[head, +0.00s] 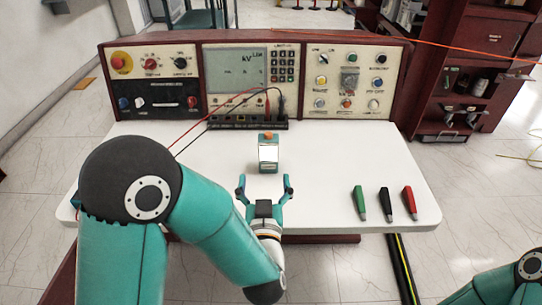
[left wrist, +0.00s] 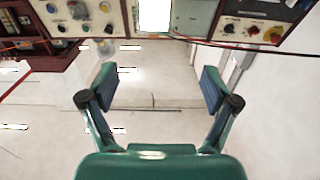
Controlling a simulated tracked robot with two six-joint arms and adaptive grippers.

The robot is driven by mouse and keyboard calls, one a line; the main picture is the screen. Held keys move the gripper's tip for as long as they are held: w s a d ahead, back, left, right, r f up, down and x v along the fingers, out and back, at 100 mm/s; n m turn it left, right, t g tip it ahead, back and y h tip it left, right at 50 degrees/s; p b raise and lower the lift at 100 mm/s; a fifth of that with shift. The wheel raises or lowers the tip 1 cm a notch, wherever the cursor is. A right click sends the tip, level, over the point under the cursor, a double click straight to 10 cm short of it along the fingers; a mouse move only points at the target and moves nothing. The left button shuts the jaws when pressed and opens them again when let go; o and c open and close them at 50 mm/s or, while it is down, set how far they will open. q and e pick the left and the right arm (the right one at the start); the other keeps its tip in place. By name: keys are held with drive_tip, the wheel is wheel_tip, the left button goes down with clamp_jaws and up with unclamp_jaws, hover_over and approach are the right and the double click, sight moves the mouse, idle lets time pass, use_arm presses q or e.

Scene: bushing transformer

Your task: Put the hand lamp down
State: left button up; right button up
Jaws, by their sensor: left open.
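The hand lamp (head: 268,152), a small teal block with a white front face and an orange top, stands upright on the white tabletop (head: 330,160) in front of the console. My left gripper (head: 264,184) is open and empty just on the near side of the lamp, with a small gap between its fingertips and the lamp. In the left wrist view the open fingers (left wrist: 163,88) have nothing between them. A bright white patch shows at the top edge there; I cannot tell for sure that it is the lamp. My right gripper is out of view.
The console (head: 240,75) with screen, knobs and a red button backs the table. A black socket strip (head: 247,122) with red and black leads lies behind the lamp. Green (head: 359,202), black (head: 384,204) and red (head: 409,202) clips lie at the right. Tabletop between is clear.

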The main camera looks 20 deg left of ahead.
sight(268, 143)
use_arm(q)
drive_tip(key=x, duration=0.6)
drive_tip(key=d+p+x, duration=0.1)
drive_tip(key=x, duration=0.3)
drive_tip(key=shift+w, duration=0.2)
drive_tip(key=shift+p+x, duration=0.6)
drive_tip(key=shift+x, duration=2.05)
drive_tip(key=shift+f, duration=0.1)
clamp_jaws()
